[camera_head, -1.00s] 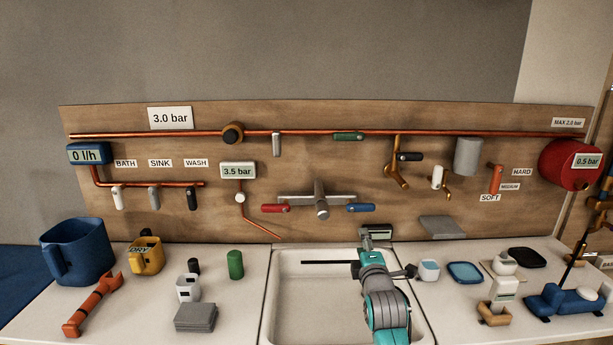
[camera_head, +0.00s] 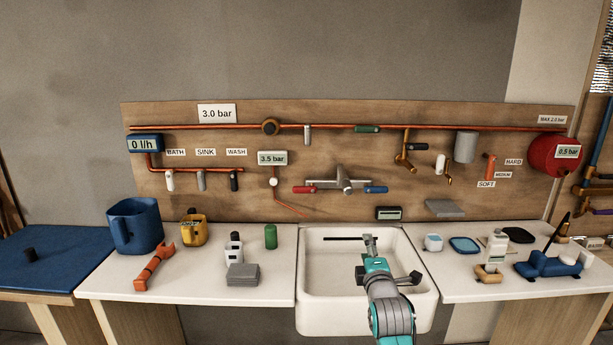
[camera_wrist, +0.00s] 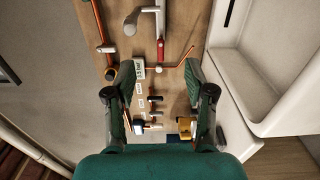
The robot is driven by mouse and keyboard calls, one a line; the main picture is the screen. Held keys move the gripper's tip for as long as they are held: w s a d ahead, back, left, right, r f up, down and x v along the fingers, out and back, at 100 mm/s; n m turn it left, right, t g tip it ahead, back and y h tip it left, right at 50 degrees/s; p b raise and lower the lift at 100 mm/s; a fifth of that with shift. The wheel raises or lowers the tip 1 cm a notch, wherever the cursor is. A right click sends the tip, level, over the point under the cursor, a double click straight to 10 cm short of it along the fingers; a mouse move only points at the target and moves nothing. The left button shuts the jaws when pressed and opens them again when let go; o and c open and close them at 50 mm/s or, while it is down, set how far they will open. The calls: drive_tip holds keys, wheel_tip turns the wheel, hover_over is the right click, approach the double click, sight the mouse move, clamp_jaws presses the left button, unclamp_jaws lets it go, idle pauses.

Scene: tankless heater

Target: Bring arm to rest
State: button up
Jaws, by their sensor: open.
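My gripper (camera_head: 369,242) is over the white sink (camera_head: 315,290) in the head view, seen from behind on my teal and grey arm. In the wrist view my gripper (camera_wrist: 160,82) has its two green fingers spread apart. Nothing is held between them. Beyond the fingers, the wrist view shows the wooden board (camera_wrist: 175,45) with pipes and a small display (camera_wrist: 139,68). The sink's white side (camera_wrist: 262,75) fills the right of that view. The fingers look apart from everything.
Left counter: blue jug (camera_head: 137,228), orange wrench (camera_head: 154,267), yellow jug (camera_head: 194,231), white bottle (camera_head: 234,250), green cylinder (camera_head: 271,236), grey block (camera_head: 243,274). Right counter: blue dish (camera_head: 464,245), white dispenser (camera_head: 494,250), blue tool (camera_head: 553,264). A red tank (camera_head: 548,157) hangs on the board.

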drive_tip(key=s+d+f+m+g, duration=0.1)
drive_tip(key=s+f+m, duration=0.3)
drive_tip(key=s+f, duration=1)
drive_tip(key=s+d+f+m, duration=0.1)
drive_tip(key=s+f+m, duration=0.3)
drive_tip(key=s+f, duration=1)
drive_tip(key=s+r+m, duration=0.3)
drive_tip(key=s, duration=1)
drive_tip(key=s+r+m+g, duration=0.1)
drive_tip(key=s+r+m, duration=0.2)
drive_tip(key=s, duration=1)
drive_tip(key=s+r+m+g, duration=0.1)
drive_tip(key=s+r+m, duration=0.3)
drive_tip(key=s, duration=0.9)
drive_tip(key=shift+d+r, duration=0.25)
drive_tip(key=shift+r, duration=0.05)
